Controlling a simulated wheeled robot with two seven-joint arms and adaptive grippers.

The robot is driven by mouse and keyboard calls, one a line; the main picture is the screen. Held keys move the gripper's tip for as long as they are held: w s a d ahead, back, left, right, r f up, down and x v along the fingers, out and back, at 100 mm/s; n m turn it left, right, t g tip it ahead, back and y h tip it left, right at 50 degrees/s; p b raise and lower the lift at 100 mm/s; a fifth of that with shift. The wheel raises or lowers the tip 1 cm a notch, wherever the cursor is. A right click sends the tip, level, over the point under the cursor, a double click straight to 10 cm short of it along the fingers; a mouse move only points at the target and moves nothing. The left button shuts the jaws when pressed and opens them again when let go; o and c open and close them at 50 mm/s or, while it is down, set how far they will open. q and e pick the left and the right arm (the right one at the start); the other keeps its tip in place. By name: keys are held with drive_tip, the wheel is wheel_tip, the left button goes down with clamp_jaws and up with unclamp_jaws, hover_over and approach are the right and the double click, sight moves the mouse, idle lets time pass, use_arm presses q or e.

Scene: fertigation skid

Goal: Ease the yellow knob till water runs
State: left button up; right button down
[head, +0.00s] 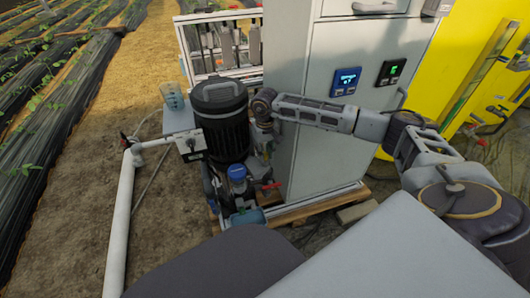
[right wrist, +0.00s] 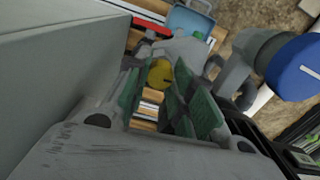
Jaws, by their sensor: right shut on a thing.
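The yellow knob (right wrist: 160,74) shows in the right wrist view between the green-padded fingers of my right gripper (right wrist: 158,92). The fingers are shut on it from both sides. In the head view my right gripper (head: 264,148) points down beside the black pump motor, and it hides the knob there. No running water can be made out in either view. My left gripper is not in view.
The black motor (head: 222,120) stands just left of my right gripper, and the grey cabinet (head: 335,110) just right. Below are a blue-capped fitting (head: 237,173) and a red lever (head: 272,185). A clear cup (head: 172,95) stands on a small shelf. A white pipe (head: 120,220) runs at left.

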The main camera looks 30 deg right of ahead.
sight(265, 154)
idle(0.3)
drive_tip(key=c, duration=1.2)
unclamp_jaws()
drive_tip(key=shift+r, duration=0.1)
drive_tip(key=shift+r, duration=5.9)
